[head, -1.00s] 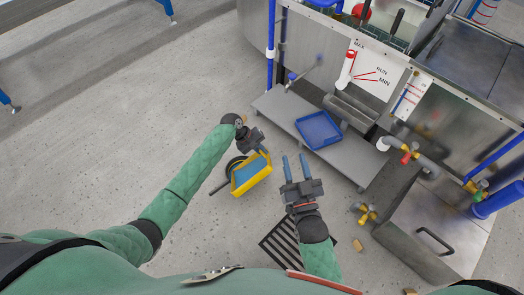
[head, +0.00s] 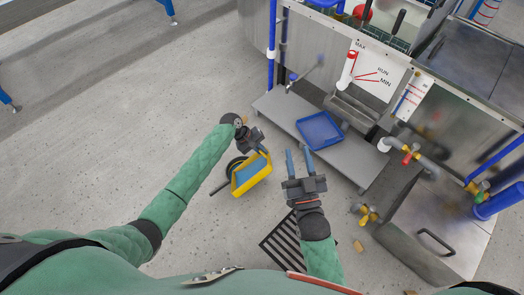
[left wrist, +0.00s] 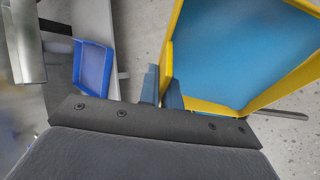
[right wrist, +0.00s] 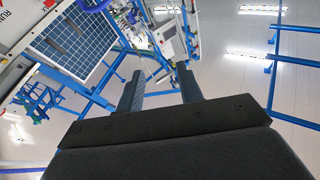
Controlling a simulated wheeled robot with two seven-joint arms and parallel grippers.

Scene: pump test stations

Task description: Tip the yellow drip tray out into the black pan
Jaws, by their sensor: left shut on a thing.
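The yellow drip tray (head: 259,181) has blue inside it and hangs in front of me in the head view. My left gripper (head: 262,151) is shut on the tray's edge. In the left wrist view the tray (left wrist: 170,45) shows its yellow walls and a flat blue surface, with the fingers (left wrist: 161,92) at its near corner. The black pan (head: 232,163) is behind and below the tray, mostly hidden by it; its dark handle (head: 219,187) sticks out to the lower left. My right gripper (head: 299,162) is open and empty, to the right of the tray.
A blue tray (head: 320,130) lies on a low grey shelf (head: 283,113) of the test station. A striped floor grate (head: 285,243) lies below my right gripper.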

